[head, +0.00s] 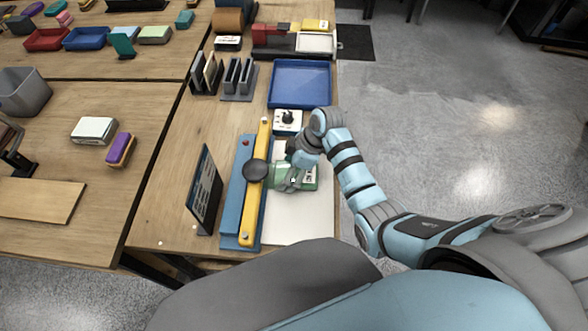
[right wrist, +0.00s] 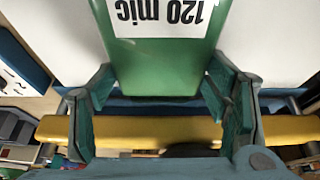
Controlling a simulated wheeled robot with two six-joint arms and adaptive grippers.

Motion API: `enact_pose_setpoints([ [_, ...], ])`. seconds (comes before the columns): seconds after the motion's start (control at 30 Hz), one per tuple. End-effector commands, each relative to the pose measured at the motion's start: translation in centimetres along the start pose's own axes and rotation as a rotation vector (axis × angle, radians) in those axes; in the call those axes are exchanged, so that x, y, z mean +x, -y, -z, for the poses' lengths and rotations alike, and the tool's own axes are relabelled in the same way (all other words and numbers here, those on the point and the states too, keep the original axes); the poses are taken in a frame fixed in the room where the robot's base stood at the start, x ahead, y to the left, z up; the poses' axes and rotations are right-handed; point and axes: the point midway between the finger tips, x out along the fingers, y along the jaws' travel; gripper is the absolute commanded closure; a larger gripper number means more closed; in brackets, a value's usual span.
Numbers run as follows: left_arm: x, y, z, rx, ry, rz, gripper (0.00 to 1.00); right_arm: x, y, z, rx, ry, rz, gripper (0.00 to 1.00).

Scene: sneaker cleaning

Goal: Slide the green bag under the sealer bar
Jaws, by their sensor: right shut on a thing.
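The green bag (head: 309,178) lies at the right side of the sealer, over the white sheet. In the right wrist view the green bag (right wrist: 160,68) shows a white label reading "120 mic" upside down. My right gripper (head: 287,178) is shut on the bag, one finger at each side of it. The sealer has a blue base (head: 232,222) and a yellow bar (head: 247,222) with a black knob (head: 256,171). In the right wrist view the bag's edge lies over the blue base, beside the yellow bar (right wrist: 160,130) and apart from it. My left gripper is not in view.
A dark upright panel (head: 206,190) stands left of the sealer. A white control box (head: 288,121) and an empty blue tray (head: 300,83) lie behind it. The white sheet (head: 300,228) in front of the bag is bare. The table's right edge is close.

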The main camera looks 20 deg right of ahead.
Motion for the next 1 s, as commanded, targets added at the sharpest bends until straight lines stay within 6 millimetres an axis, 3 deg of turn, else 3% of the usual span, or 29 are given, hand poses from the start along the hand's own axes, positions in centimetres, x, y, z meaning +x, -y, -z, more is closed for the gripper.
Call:
enact_pose_setpoints([
  [0.23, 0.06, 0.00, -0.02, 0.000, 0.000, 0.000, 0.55, 0.30, 0.01, 0.82, -0.001, -0.001, 0.000, 0.59],
  [0.93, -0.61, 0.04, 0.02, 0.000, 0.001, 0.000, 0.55, 0.31, 0.02, 0.83, -0.001, 0.000, 0.000, 0.59],
  [0.97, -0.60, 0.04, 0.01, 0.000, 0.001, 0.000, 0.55, 0.32, 0.02, 0.83, -0.001, 0.000, 0.000, 0.27],
  [1.0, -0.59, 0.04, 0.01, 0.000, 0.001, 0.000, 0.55, 0.32, 0.02, 0.83, -0.001, 0.000, 0.000, 0.21],
])
